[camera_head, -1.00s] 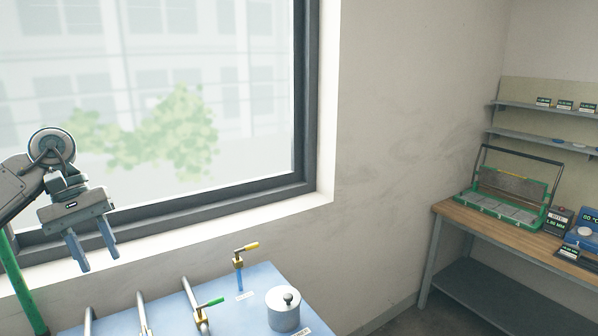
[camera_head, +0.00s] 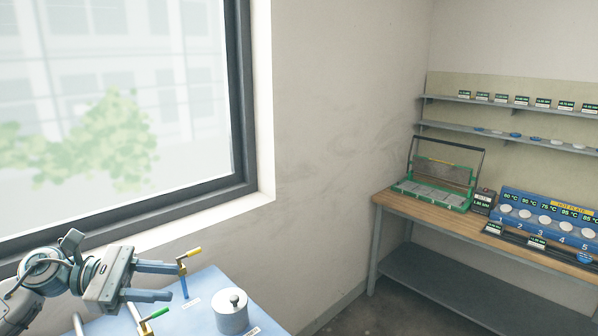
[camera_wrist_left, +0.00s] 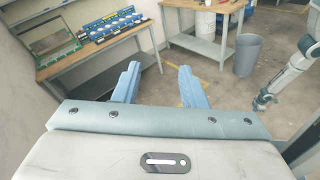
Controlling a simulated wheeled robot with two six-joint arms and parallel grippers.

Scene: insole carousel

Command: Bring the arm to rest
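My left gripper (camera_head: 152,281) is at the lower left of the head view, above the blue bench top, with its fingers pointing right. It is open and empty; in the left wrist view its two blue fingers (camera_wrist_left: 161,88) stand apart with only floor and furniture beyond. In the head view the fingers overlap the area near the yellow-handled valve (camera_head: 184,268); I cannot tell whether they touch. My right gripper (camera_wrist_left: 263,102) shows small at the right edge of the left wrist view, and its finger state is unclear.
The blue bench top (camera_head: 205,286) carries a metal canister (camera_head: 231,312) and a green-handled valve (camera_head: 150,319). A grey bin (camera_wrist_left: 248,54) stands on open floor.

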